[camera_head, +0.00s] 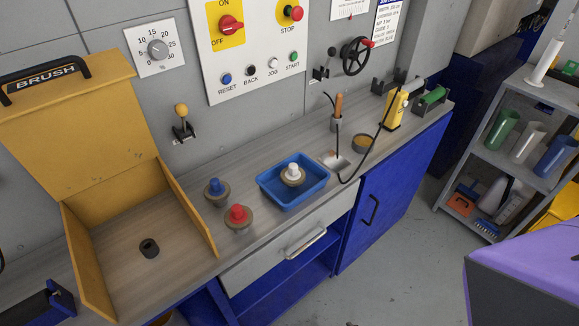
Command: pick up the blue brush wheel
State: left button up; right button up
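The blue brush wheel (216,189), a round brush with a blue hub, sits on the grey wood-look bench top (205,262). It is just right of the yellow open box (190,205) marked BRUSH. A similar wheel with a red hub (238,216) sits close in front of it, slightly right. A third wheel with a white hub (292,175) lies in a blue tray (275,194) to the right. Neither of my grippers shows in the head view.
A small lever with a yellow knob (182,112) is on the wall behind the wheels. A black cable (370,150) runs over the bench at right. A purple block (525,275) fills the lower right corner.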

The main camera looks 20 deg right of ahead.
aim_at(217, 191)
jog(key=k+l+z, duration=0.1)
jog(key=l+z, duration=0.35)
jog(key=l, duration=0.2)
jog(key=l+z, duration=0.4)
jog(key=l, duration=0.25)
jog(key=u, duration=1.45)
jog(key=i+l, duration=0.15)
jog(key=l, duration=0.15)
jog(key=i+l, duration=0.15)
jog(key=l, duration=0.15)
jog(key=i+l+u, duration=0.1)
jog(key=l, duration=0.2)
